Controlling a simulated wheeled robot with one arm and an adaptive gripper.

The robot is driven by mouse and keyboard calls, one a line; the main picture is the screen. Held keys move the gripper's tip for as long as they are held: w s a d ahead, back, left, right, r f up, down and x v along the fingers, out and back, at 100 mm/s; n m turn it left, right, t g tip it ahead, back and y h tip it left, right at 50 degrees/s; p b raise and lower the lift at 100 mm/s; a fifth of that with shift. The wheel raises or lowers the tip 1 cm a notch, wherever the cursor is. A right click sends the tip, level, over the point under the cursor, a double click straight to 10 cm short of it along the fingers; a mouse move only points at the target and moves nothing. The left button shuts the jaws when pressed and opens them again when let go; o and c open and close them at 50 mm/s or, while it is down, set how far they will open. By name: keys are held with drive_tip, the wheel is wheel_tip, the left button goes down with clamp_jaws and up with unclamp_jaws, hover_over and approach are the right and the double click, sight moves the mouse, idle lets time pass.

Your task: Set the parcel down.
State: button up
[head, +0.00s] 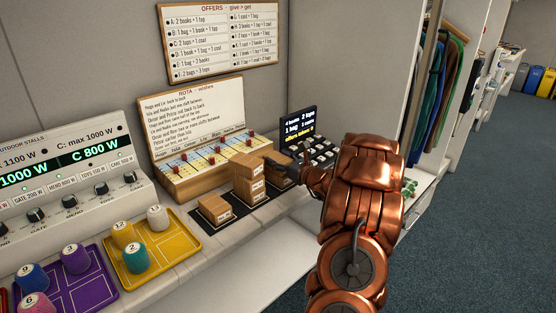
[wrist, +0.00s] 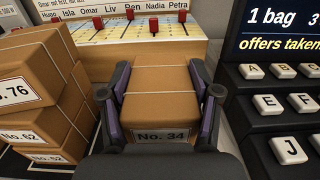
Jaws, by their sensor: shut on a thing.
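My gripper (wrist: 160,100) is shut on a brown cardboard parcel (wrist: 160,75) labelled No. 34, with a finger on each side. In the head view my gripper (head: 284,171) is just right of a parcel stack (head: 250,178), and the held parcel shows only partly behind it. In the wrist view the stack stands close on the left, with No. 76 (wrist: 22,60) on top and No. 62 and No. 52 below. Another parcel (head: 214,208) sits alone on a black mat (head: 196,218). The held parcel's underside is hidden, so I cannot tell whether it touches anything.
A black keypad with a lit screen (head: 300,132) stands close on the right. The rota board with red pegs (head: 212,158) is behind. Yellow (head: 172,262) and purple (head: 80,300) trays hold numbered pieces on the left. The counter's front edge is bare.

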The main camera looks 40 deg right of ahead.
drive_tip(key=o, duration=1.3)
drive_tip(key=shift+f, duration=0.1)
drive_tip(key=shift+s+r, duration=0.1)
drive_tip(key=shift+r, duration=0.1)
drive_tip(key=s, duration=0.6)
drive_tip(key=s+b, duration=0.1)
drive_tip(key=s, duration=0.4)
drive_tip(key=shift+s+a, duration=0.2)
drive_tip(key=shift+s, duration=0.2)
